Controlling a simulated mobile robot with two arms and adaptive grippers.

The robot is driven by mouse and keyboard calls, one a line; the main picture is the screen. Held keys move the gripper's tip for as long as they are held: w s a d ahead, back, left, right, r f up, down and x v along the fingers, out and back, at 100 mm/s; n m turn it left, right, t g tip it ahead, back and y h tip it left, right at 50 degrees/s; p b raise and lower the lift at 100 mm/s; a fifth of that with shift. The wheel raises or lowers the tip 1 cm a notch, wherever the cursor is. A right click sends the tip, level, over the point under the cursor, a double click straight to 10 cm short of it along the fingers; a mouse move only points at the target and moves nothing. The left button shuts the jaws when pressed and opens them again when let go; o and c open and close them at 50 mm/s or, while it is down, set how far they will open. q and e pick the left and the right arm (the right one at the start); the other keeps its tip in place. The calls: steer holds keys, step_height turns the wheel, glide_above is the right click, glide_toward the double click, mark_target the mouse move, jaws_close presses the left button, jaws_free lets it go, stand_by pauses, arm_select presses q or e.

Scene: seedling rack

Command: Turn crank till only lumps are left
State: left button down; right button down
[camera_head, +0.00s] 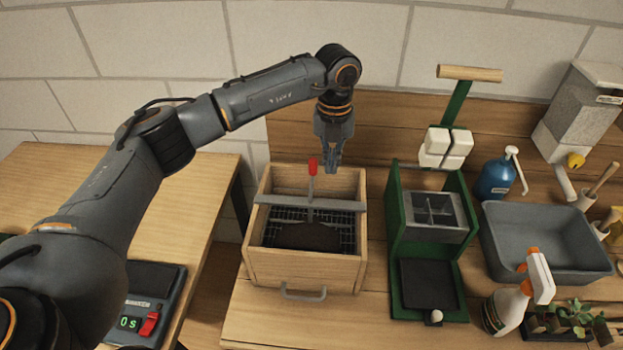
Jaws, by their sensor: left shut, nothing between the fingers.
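The sieve box (305,269) is a wooden box with a grey handle on its front, standing on the wooden bench. A grey bar (340,206) spans its top and carries a crank with a red knob (312,167). Inside the box is a dark mesh (268,234) with dark material (305,238) on it. I cannot tell soil from lumps at this size. My left gripper (333,167) points down above the back of the box, just right of the red knob. It is shut and empty and looks apart from the knob. My right gripper is not in view.
Right of the box stands a green press (396,225) with a wooden-handled lever. Farther right are a blue pump bottle (493,180), a grey tub (548,275), a spray bottle (505,308) and a seedling tray (560,335). A timer device (146,300) sits on the left table.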

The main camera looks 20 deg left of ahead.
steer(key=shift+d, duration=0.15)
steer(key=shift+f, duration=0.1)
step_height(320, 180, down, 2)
steer(key=b, duration=0.2)
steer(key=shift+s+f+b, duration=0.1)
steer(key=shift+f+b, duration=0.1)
steer(key=shift+b, duration=0.1)
stand_by(0.5)
